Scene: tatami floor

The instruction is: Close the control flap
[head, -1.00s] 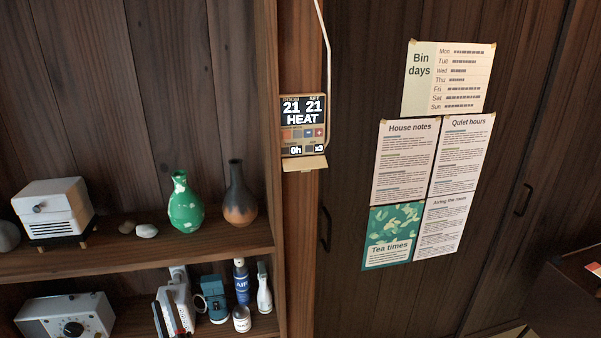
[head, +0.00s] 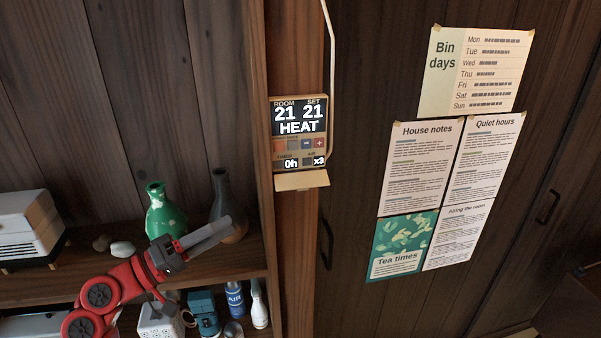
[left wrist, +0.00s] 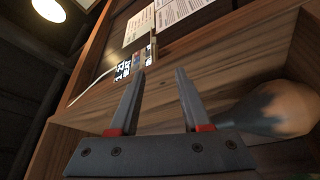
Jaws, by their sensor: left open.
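The control panel (head: 299,135) is on the wooden post between the shelf and the dark doors. Its screen reads room 21, set 21, HEAT, with 0h and x3 lower down. The control flap (head: 302,181) hangs open at the panel's bottom edge and sticks outward. My left gripper (head: 222,229) is at the lower left of the panel, in front of the shelf and apart from the flap. In the left wrist view its two fingers (left wrist: 158,95) are spread with nothing between them, and the panel (left wrist: 133,62) shows beyond them. My right gripper is not in view.
A green vase (head: 164,212) and a dark vase (head: 230,195) stand on the shelf close to my left gripper. Bottles (head: 234,299) stand on the lower shelf. A pale cable (head: 330,60) runs up from the panel. Paper notices (head: 421,165) hang on the right.

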